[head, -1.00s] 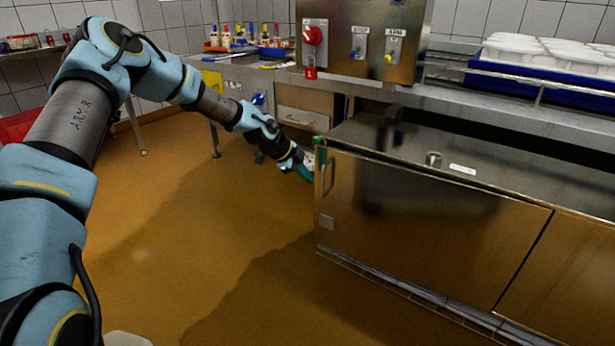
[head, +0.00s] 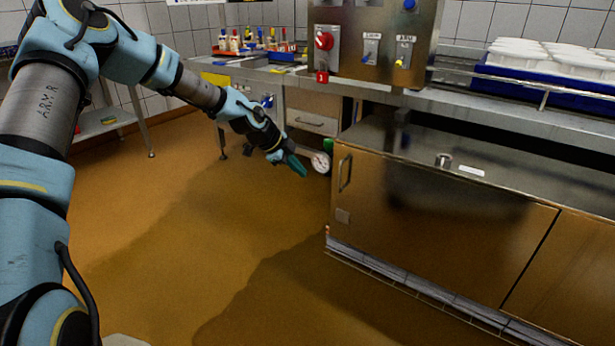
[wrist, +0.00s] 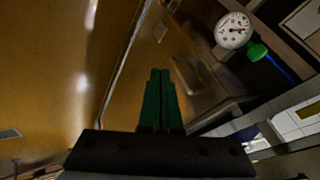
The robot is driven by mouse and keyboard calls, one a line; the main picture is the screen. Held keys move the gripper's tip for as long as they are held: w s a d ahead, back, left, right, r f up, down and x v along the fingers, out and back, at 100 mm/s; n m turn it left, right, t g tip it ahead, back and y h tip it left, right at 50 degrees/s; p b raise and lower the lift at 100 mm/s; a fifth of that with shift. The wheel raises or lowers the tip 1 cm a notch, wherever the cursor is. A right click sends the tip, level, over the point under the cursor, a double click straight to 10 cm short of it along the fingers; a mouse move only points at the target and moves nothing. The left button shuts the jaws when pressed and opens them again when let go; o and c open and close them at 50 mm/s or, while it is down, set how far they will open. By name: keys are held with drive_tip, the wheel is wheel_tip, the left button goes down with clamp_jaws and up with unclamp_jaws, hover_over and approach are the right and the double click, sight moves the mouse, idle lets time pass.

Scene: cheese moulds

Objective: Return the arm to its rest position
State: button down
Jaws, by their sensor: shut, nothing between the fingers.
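My gripper (head: 298,166) hangs in the air left of the near end of the metal cabinet, above the brown floor. In the wrist view its two green fingers (wrist: 160,75) lie side by side, shut with nothing between them. My arm reaches across from the left of the head view. A round pressure gauge (head: 321,162) with a green part above it is just right of the fingertips. The gauge also shows in the wrist view (wrist: 233,31), clear of the fingers.
The metal cabinet (head: 430,225) with a handled door fills the right. A control panel (head: 375,45) with a red knob stands behind it. A blue crate (head: 500,85) holds white moulds. A side table (head: 230,70) carries several bottles. The floor (head: 150,250) is open at left.

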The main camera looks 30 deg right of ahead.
drive_tip(key=shift+v, duration=1.45)
drive_tip(key=s+a+r+n+t+y, duration=0.1)
drive_tip(key=a+n+y, duration=0.35)
drive_tip(key=a, duration=0.85)
drive_tip(key=s+a+r+n+t+y, duration=0.1)
drive_tip(key=a+r+n, duration=0.1)
drive_tip(key=a+n, duration=0.85)
drive_tip(key=s+a+r+n+y, duration=0.1)
drive_tip(key=s+a+r+n, duration=0.1)
drive_tip(key=s+a+n, duration=0.35)
drive_tip(key=s+a+r+n+p, duration=0.1)
drive_tip(key=s+a+r+n, duration=0.1)
drive_tip(key=a, duration=0.7)
drive_tip(key=s+a+r+n+y, duration=0.1)
drive_tip(key=s+a+r+n, duration=0.25)
drive_tip(key=a, duration=0.35)
wheel_tip(320, 180, up, 21)
drive_tip(key=p, duration=2.2)
